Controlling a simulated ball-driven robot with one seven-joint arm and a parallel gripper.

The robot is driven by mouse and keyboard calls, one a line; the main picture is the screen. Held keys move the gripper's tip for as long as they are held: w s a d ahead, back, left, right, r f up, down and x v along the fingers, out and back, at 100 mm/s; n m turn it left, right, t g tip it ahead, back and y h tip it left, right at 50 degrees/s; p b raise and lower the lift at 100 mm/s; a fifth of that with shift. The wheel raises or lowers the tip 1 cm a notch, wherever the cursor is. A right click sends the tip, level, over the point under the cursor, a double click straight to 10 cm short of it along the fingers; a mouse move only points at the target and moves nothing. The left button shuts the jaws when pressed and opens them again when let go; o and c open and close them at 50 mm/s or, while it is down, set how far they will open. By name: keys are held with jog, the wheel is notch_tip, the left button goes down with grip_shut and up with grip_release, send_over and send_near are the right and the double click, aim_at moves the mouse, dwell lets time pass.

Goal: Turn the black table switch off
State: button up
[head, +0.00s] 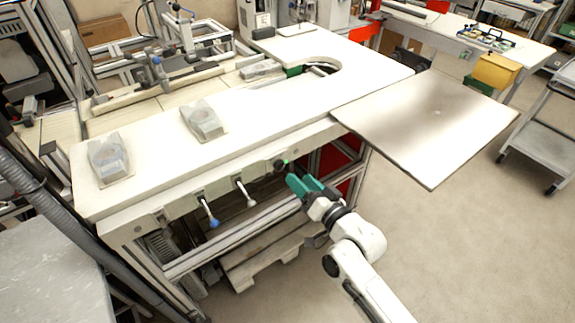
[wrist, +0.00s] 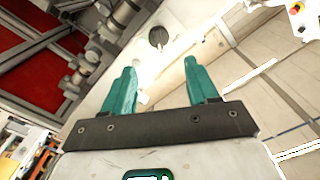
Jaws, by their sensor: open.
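My gripper (head: 300,181) has teal fingers and is just right of and below the switch in the head view. In the wrist view my gripper (wrist: 160,66) has its fingers spread with nothing between them. I cannot tell whether a finger touches the knob, nor the knob's exact setting.
A flat metal plate (head: 430,125) juts out at the right.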

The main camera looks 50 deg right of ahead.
aim_at(285, 164)
jog(key=x, duration=0.7)
jog(key=shift+f, duration=0.1)
jog(key=c, duration=1)
jog(key=shift+c, duration=0.2)
